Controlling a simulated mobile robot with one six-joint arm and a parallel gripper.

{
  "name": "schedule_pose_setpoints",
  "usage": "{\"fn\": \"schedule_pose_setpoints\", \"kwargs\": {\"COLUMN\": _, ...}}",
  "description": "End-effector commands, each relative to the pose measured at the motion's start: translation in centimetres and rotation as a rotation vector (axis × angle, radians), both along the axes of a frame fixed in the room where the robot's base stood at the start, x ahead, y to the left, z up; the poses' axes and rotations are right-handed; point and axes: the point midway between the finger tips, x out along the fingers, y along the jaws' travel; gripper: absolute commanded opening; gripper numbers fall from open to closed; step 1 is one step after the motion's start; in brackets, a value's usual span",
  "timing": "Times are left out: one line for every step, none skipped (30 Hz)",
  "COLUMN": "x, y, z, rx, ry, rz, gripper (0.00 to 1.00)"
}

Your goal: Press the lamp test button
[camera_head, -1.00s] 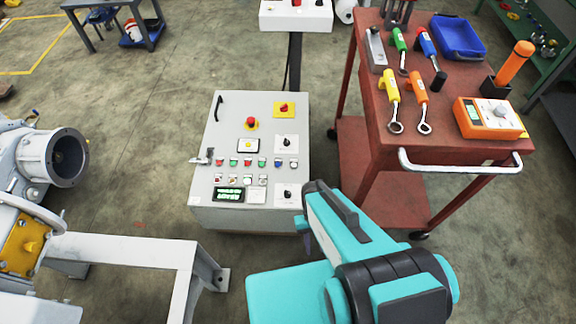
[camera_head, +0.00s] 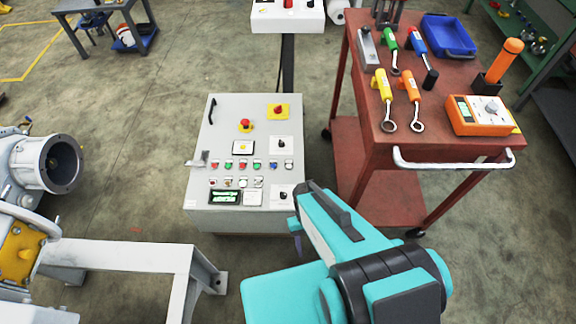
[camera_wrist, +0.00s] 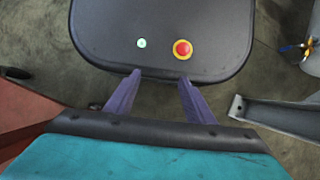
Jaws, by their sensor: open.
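The grey control cabinet (camera_head: 200,222) stands on the floor in the middle of the head view. Its sloped top carries rows of small coloured buttons (camera_head: 243,164), a red mushroom button (camera_head: 246,125), black knobs and a lit green display (camera_head: 225,197). The labels are too small to read, so I cannot tell which is the lamp test button. My arm hangs at the cabinet's lower right corner, apart from the buttons. My gripper (camera_wrist: 160,78) shows two purple fingers, open and empty in the wrist view. In the head view it is mostly hidden behind the arm.
A red tool cart (camera_head: 455,157) with wrenches and an orange meter (camera_head: 481,115) stands close on the right. A pale metal frame (camera_head: 120,255) and grey machinery (camera_head: 45,162) are at left. Open floor (camera_head: 140,140) lies left of the cabinet.

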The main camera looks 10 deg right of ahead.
Motion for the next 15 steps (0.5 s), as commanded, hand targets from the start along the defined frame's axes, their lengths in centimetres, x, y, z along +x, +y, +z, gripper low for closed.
{"fn": "schedule_pose_setpoints", "kwargs": {"x": 0.0, "y": 0.0, "z": 0.0, "rx": 0.0, "ry": 0.0, "rz": 0.0, "gripper": 0.44}}
{"fn": "schedule_pose_setpoints", "kwargs": {"x": 0.0, "y": 0.0, "z": 0.0, "rx": 0.0, "ry": 0.0, "rz": 0.0, "gripper": 0.39}}
{"fn": "schedule_pose_setpoints", "kwargs": {"x": 0.0, "y": 0.0, "z": 0.0, "rx": 0.0, "ry": 0.0, "rz": 0.0, "gripper": 0.32}}
{"fn": "schedule_pose_setpoints", "kwargs": {"x": 0.0, "y": 0.0, "z": 0.0, "rx": 0.0, "ry": 0.0, "rz": 0.0, "gripper": 0.27}}
{"fn": "schedule_pose_setpoints", "kwargs": {"x": 0.0, "y": 0.0, "z": 0.0, "rx": 0.0, "ry": 0.0, "rz": 0.0, "gripper": 0.22}}
{"fn": "schedule_pose_setpoints", "kwargs": {"x": 0.0, "y": 0.0, "z": 0.0, "rx": 0.0, "ry": 0.0, "rz": 0.0, "gripper": 0.15}}
{"fn": "schedule_pose_setpoints", "kwargs": {"x": 0.0, "y": 0.0, "z": 0.0, "rx": 0.0, "ry": 0.0, "rz": 0.0, "gripper": 0.1}}
{"fn": "schedule_pose_setpoints", "kwargs": {"x": 0.0, "y": 0.0, "z": 0.0, "rx": 0.0, "ry": 0.0, "rz": 0.0, "gripper": 0.05}}
{"fn": "schedule_pose_setpoints", "kwargs": {"x": 0.0, "y": 0.0, "z": 0.0, "rx": 0.0, "ry": 0.0, "rz": 0.0, "gripper": 0.0}}
{"fn": "schedule_pose_setpoints", "kwargs": {"x": 0.0, "y": 0.0, "z": 0.0, "rx": 0.0, "ry": 0.0, "rz": 0.0, "gripper": 0.0}}
{"fn": "schedule_pose_setpoints", "kwargs": {"x": 0.0, "y": 0.0, "z": 0.0, "rx": 0.0, "ry": 0.0, "rz": 0.0, "gripper": 0.0}}
{"fn": "schedule_pose_setpoints", "kwargs": {"x": 0.0, "y": 0.0, "z": 0.0, "rx": 0.0, "ry": 0.0, "rz": 0.0, "gripper": 0.0}}
{"fn": "schedule_pose_setpoints", "kwargs": {"x": 0.0, "y": 0.0, "z": 0.0, "rx": 0.0, "ry": 0.0, "rz": 0.0, "gripper": 0.0}}
{"fn": "schedule_pose_setpoints", "kwargs": {"x": 0.0, "y": 0.0, "z": 0.0, "rx": 0.0, "ry": 0.0, "rz": 0.0, "gripper": 0.0}}
{"fn": "schedule_pose_setpoints", "kwargs": {"x": 0.0, "y": 0.0, "z": 0.0, "rx": 0.0, "ry": 0.0, "rz": 0.0, "gripper": 0.0}}
